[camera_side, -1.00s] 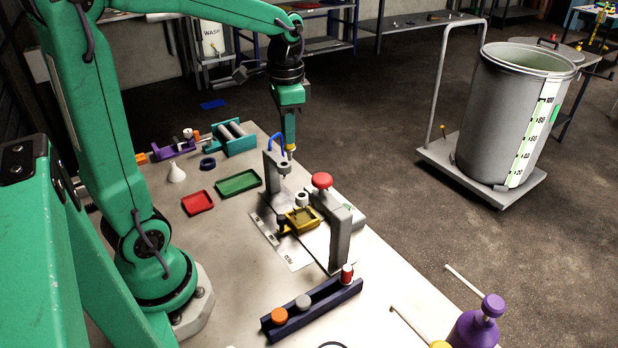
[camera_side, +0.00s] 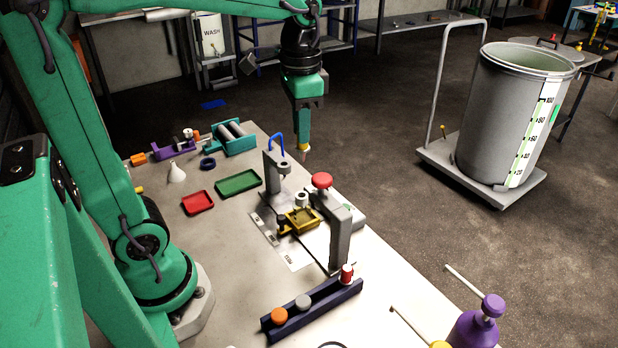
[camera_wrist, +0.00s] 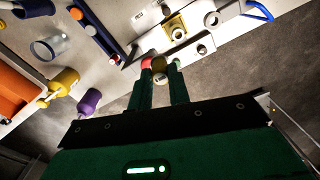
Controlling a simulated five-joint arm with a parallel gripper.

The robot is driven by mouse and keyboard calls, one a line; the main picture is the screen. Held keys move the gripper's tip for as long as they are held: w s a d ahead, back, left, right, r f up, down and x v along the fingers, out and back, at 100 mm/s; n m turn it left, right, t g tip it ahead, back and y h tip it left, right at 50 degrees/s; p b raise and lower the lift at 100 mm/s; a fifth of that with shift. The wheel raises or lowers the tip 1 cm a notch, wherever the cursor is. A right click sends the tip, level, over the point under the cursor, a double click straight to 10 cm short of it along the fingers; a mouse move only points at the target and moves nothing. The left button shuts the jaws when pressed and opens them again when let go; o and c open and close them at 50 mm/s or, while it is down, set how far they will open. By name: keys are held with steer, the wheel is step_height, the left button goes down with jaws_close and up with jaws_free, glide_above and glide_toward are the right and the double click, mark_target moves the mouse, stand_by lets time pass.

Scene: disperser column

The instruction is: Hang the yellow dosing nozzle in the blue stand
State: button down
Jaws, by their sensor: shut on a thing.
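The yellow nozzle (camera_wrist: 159,64) is pinched between the fingertips of my gripper (camera_wrist: 160,68) in the wrist view, mostly hidden by them. In the side view my gripper (camera_side: 304,146) points down, in the air to the right of the grey post with the blue tube, with a small part of the nozzle at its tip. The blue stand (camera_side: 340,298) is a long dark bar at the near edge of the table, holding an orange, a grey and a red-topped piece. In the wrist view it shows at the upper left (camera_wrist: 104,43), apart from my gripper.
Green (camera_side: 238,183) and red (camera_side: 198,203) trays lie to the left. A purple bottle (camera_side: 470,330) stands front right.

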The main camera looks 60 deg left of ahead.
steer(key=shift+r, duration=0.1)
steer(key=shift+r, duration=0.55)
steer(key=r, duration=0.3)
steer(key=shift+d+r, duration=0.35)
steer(key=shift+r, duration=0.05)
steer(key=s+d+n, duration=0.3)
steer(key=d, duration=0.5)
steer(key=s+d+n, duration=0.3)
steer(key=d, duration=0.5)
step_height(320, 180, down, 19)
steer(key=shift+r, duration=0.2)
steer(key=shift+f, duration=0.15)
steer(key=shift+f, duration=1.7)
